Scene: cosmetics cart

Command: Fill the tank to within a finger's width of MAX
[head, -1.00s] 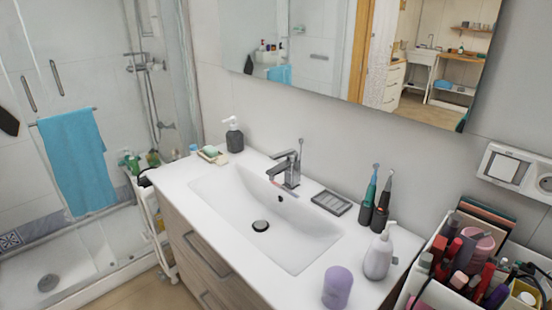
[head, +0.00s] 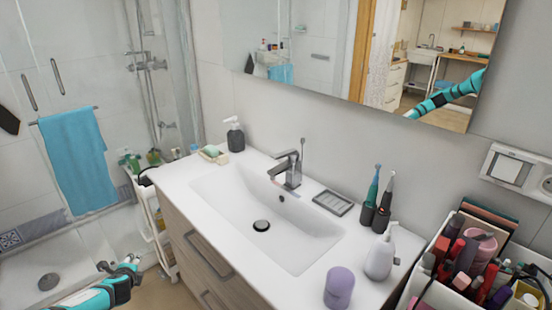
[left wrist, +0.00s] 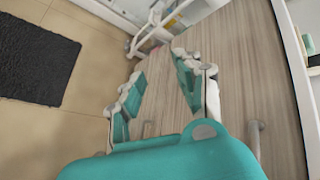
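No tank or MAX mark can be made out in these views. The white sink basin (head: 235,215) is set in the countertop, with a dark round drain in its floor. A grey faucet (head: 291,170) stands at the back edge of the basin; no water stream shows. My left gripper (head: 121,268) is low at the left in the head view, in front of the cabinet and below the counter. Its teal fingers are apart and empty in the left wrist view (left wrist: 155,88), facing the wooden cabinet front (left wrist: 245,75). My right gripper is not in view.
A dark soap dispenser (head: 235,136), soap dish (head: 214,153), grey tray (head: 333,202), two electric toothbrushes (head: 378,205), white pump bottle (head: 380,256) and purple container (head: 339,287) stand on the counter. A crowded cosmetics cart (head: 425,265) is at right. A dark mat (left wrist: 38,62) lies on the floor.

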